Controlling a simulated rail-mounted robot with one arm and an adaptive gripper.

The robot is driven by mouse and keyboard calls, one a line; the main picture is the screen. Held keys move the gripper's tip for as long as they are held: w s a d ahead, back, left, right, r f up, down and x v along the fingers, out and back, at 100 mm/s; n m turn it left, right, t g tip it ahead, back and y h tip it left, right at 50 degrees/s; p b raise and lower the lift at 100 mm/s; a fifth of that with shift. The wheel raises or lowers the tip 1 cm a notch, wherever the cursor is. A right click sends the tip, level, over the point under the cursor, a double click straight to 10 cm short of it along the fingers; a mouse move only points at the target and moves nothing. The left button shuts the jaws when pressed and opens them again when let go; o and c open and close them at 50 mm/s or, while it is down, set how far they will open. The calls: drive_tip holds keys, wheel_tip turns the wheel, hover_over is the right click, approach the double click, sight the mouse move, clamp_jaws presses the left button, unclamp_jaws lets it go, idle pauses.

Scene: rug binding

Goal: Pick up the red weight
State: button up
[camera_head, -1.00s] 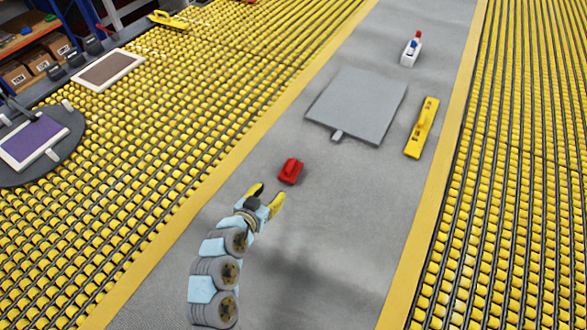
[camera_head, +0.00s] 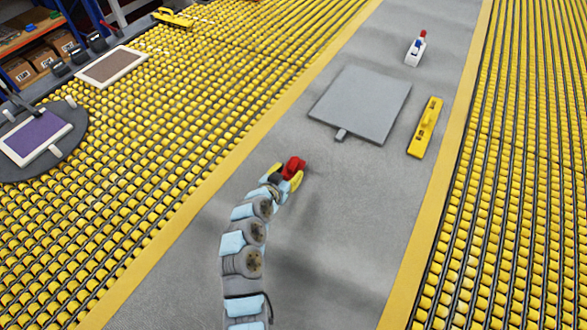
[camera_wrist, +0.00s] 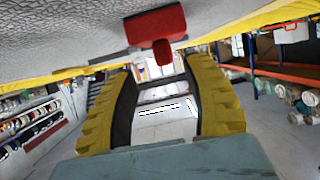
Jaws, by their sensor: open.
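The red weight (camera_head: 293,167) lies on the grey strip between the yellow roller beds in the head view. My gripper (camera_head: 286,179) is right at it, with its yellow fingers apart at the weight's near side. In the wrist view the red weight (camera_wrist: 156,28) shows at the top centre, with a knob pointing toward the gap between the fingers. My gripper (camera_wrist: 165,85) is open there, with nothing between its fingertips. I cannot tell whether a finger touches the weight.
A flat grey plate (camera_head: 360,103) with a small tab lies beyond the weight. A white item with red and blue parts (camera_head: 415,50) stands farther back. The grey strip right of my arm is clear.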

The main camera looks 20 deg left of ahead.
sight(291, 166)
drive_tip(key=shift+a+x, duration=0.15)
drive_tip(key=shift+x, duration=1.2)
drive_tip(key=shift+a+x, duration=0.2)
drive_tip(key=shift+x, duration=1.1)
drive_tip(key=shift+r, duration=0.1)
clamp_jaws()
